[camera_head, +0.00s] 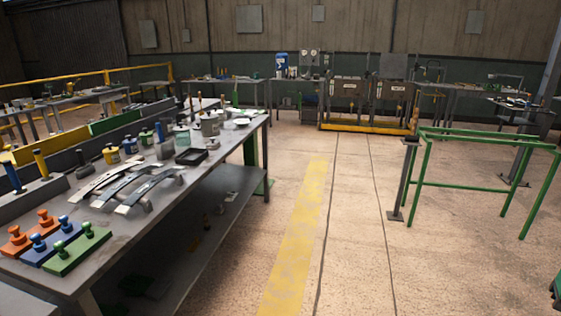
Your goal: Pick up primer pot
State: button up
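Several small pots and cans stand upright on the long grey workbench (130,215) at the left. The largest is a grey pot (209,125) near the bench's far end. A pale greenish pot (182,136) stands to its left, and a grey pot (165,150) stands nearer. A yellow pot (111,154) and a blue-and-yellow can (130,145) stand further left. No label is readable, so I cannot tell which is the primer pot. My gripper is not in view.
Curved metal leaf springs (135,190) and orange, blue and green knobbed blocks (78,250) lie on the near bench. A black tray (191,156) lies by the pots. A green frame (480,185) stands right. The floor aisle with the yellow stripe (300,240) is clear.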

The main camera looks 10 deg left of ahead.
aim_at(167, 124)
jog(key=i, duration=5.65)
jog(key=u, duration=3.25)
